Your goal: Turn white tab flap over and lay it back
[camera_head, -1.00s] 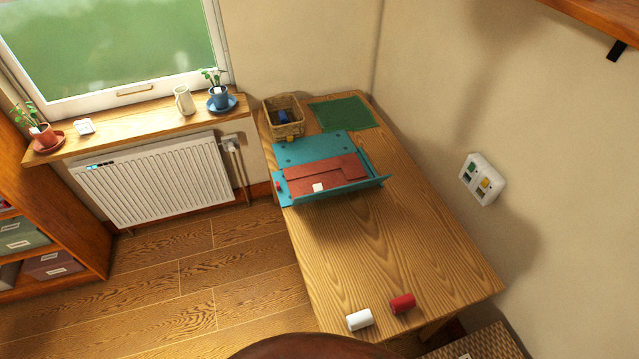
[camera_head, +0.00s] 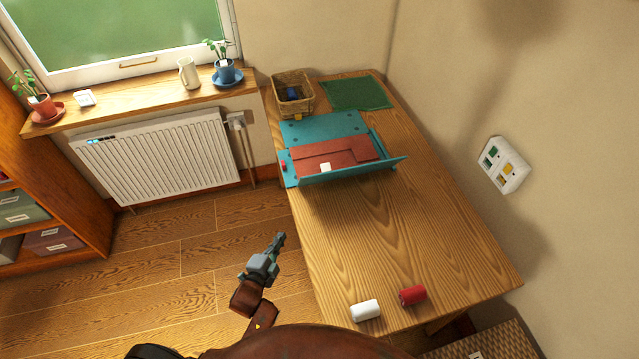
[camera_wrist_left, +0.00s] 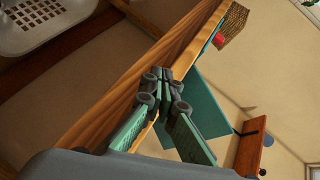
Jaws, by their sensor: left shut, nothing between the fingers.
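A teal folder (camera_head: 310,128) lies open on the wooden table, with its near side panel (camera_head: 360,171) standing up at a slant. Inside it are red-brown flaps (camera_head: 345,150), and a small white tab (camera_head: 326,166) sits at the near edge of one flap. The folder also shows as a teal panel in the left wrist view (camera_wrist_left: 208,108), where the white tab cannot be seen. My left gripper (camera_head: 280,238) is shut and empty, off the table's left edge, nearer to me than the folder and apart from it. My right gripper is not in view.
A wicker basket (camera_head: 293,95) and a green mat (camera_head: 356,93) are at the table's far end. The middle of the table (camera_head: 400,230) is clear. A radiator (camera_head: 160,155) stands left.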

